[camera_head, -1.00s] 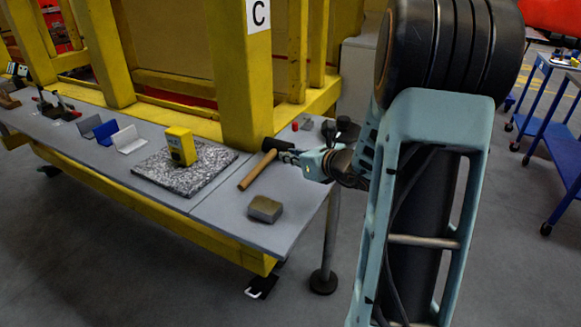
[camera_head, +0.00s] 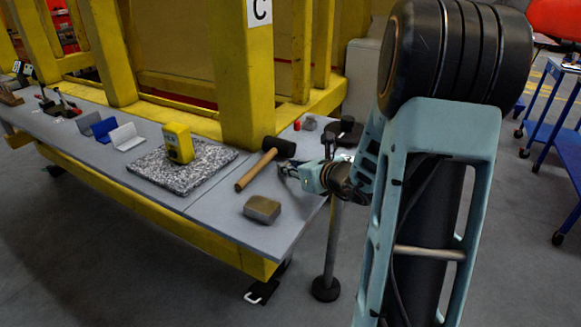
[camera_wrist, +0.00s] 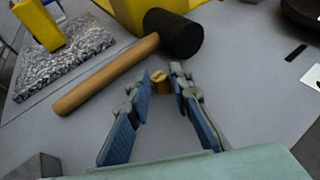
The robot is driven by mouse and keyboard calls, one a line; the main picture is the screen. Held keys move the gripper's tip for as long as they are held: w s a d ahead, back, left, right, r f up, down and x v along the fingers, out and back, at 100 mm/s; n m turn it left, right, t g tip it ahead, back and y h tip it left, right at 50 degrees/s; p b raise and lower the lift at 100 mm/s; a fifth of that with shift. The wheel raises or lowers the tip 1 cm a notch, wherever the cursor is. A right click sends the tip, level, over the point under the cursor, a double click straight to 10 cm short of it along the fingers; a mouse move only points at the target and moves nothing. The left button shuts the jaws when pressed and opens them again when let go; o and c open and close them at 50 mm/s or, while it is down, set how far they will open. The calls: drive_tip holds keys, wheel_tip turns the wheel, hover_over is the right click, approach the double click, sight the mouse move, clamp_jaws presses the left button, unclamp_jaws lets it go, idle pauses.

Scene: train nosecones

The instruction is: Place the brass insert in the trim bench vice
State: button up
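The brass insert (camera_wrist: 160,83) is a small gold cylinder standing on the grey bench top, seen in the wrist view. My gripper (camera_wrist: 160,71) is open, with one blue-padded finger on each side of the insert and visible gaps between. In the head view my gripper (camera_head: 286,170) is low over the right end of the bench, beside the hammer; I cannot make out the insert there. I cannot clearly identify the trim bench vice; small dark and red fixtures (camera_head: 58,107) stand at the far left of the bench.
A wooden-handled hammer (camera_head: 264,165) lies close to my gripper. A grey-brown block (camera_head: 262,209) lies near the front edge. A yellow device (camera_head: 178,143) stands on a speckled slab (camera_head: 150,172). Blue and light angle pieces (camera_head: 126,138) are further left. A yellow post (camera_head: 245,85) rises behind.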

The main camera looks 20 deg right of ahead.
drive_tip(key=shift+o, duration=1)
